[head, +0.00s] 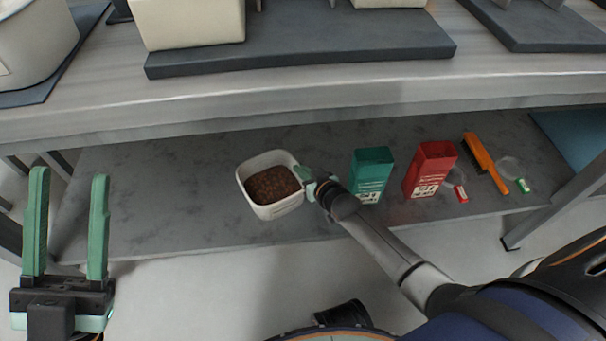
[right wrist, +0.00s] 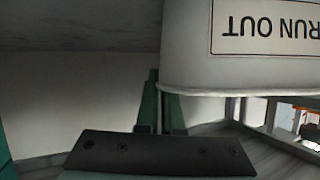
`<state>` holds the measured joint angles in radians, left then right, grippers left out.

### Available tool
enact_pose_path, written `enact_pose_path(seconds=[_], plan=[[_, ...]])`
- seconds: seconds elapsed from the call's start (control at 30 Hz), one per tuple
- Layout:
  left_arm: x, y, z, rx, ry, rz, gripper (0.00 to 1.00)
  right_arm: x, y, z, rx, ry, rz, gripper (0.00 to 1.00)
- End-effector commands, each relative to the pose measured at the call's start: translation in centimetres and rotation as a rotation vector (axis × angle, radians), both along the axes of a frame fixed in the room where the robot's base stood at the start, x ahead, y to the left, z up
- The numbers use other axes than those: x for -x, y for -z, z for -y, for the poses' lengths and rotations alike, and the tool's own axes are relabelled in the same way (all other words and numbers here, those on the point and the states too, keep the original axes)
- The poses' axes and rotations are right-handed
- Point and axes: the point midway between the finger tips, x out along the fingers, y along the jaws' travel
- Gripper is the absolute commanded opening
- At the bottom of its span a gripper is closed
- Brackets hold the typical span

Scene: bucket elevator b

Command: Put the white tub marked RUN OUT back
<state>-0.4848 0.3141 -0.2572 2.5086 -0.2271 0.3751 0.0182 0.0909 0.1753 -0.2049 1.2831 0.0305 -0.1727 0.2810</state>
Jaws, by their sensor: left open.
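The white tub (head: 284,211) holds brown granular stuff and appears upright over the lower shelf in the head view; I cannot tell whether it touches the shelf. In the right wrist view, the tub (right wrist: 187,60) shows its RUN OUT label upside down. My right gripper (head: 306,176) is at the tub's right rim. Its green fingers (right wrist: 161,100) are close together with the tub's wall between them, one outside and one partly hidden by the tub. My left gripper (head: 69,175) is open and empty at the left, apart from the tub.
The lower grey shelf (head: 130,205) lies under a worktop edge (head: 300,97). To the tub's right are a green carton (head: 372,172), a red carton (head: 430,170), an orange brush (head: 484,160) and small clear containers. The shelf left of the tub is clear.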

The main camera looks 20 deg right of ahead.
Motion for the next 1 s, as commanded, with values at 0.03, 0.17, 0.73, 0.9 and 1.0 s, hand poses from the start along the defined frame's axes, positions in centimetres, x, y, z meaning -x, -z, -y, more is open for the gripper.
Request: enact_pose_path(seconds=[0.03,0.17,0.73,0.9,1.0], plan=[[-0.07,0.50,0.04,0.000,-0.002,-0.005,0.50,-0.11,0.13,-0.03,-0.004,0.001,0.008,0.00],[-0.08,0.19,0.04,0.008,-0.003,-0.006,0.50,-0.12,-0.10,-0.03,-0.004,0.001,0.007,0.00],[0.04,0.26,0.04,0.011,-0.002,-0.004,0.50,0.00,0.41,0.00,-0.001,0.000,0.001,0.34],[0.07,0.25,0.06,0.007,-0.001,-0.003,0.50,0.00,0.35,0.01,0.000,0.000,0.001,0.34],[0.07,-0.14,0.05,0.007,0.001,-0.003,0.50,0.17,-0.09,0.02,0.000,0.000,0.001,0.34]])
